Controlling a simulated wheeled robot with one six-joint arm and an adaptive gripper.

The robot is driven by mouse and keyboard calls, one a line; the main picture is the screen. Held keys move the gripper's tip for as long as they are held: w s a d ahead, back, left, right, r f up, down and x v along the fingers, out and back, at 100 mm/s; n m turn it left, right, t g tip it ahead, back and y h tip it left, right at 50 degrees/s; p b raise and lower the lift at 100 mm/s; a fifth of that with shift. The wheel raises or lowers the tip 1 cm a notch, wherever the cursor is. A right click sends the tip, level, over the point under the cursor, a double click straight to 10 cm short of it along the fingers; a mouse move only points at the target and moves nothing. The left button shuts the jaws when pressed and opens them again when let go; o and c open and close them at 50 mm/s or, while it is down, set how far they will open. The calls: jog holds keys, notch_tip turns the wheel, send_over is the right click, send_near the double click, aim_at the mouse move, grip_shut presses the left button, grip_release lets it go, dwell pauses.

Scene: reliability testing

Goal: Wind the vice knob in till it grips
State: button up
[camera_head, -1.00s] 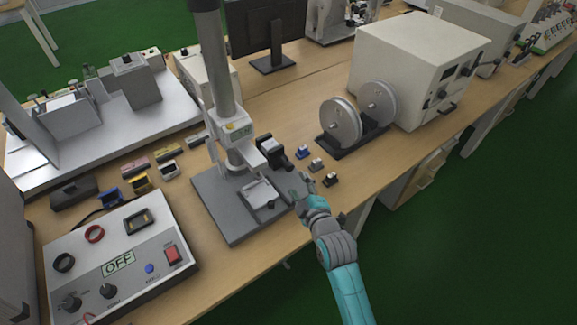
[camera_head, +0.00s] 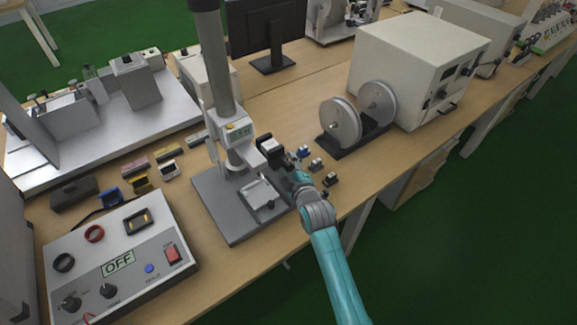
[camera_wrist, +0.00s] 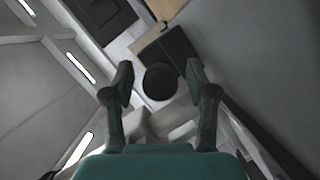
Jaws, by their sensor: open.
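A grey test stand carries a small silver vice (camera_head: 257,193) on its base, with a small dark knob (camera_head: 270,204) at the vice's front. My gripper (camera_head: 291,168) is to the upper right of the vice in the head view, close to a black block with a pale face (camera_head: 270,150) beside the stand's column. In the wrist view my gripper (camera_wrist: 160,84) is open, its two fingers apart. A round black knob (camera_wrist: 161,81) shows between and beyond the fingertips, with a dark box behind it. I cannot tell whether this is the vice knob or whether a finger touches it.
The stand's column (camera_head: 220,75) rises left of my gripper. Small blocks (camera_head: 316,165) lie on the table to its right, near a device with two grey discs (camera_head: 341,122). A control box reading OFF (camera_head: 119,262) stands at lower left.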

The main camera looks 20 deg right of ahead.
jog(key=shift+c, duration=0.3)
grip_shut()
jog(key=m+g+y, duration=0.1)
jog(key=m, duration=0.2)
jog(key=shift+m, duration=0.3)
jog(key=m+g+y, duration=0.1)
jog(key=m+y, duration=0.1)
jog(key=m, duration=0.1)
jog(key=shift+d+m+y, duration=0.1)
jog(key=shift+m+y, duration=0.3)
jog(key=m+y, duration=0.2)
jog(key=m, duration=0.1)
jog(key=shift+m+g, duration=0.4)
jog(key=shift+m+y, duration=0.9)
jog(key=shift+m, duration=0.6)
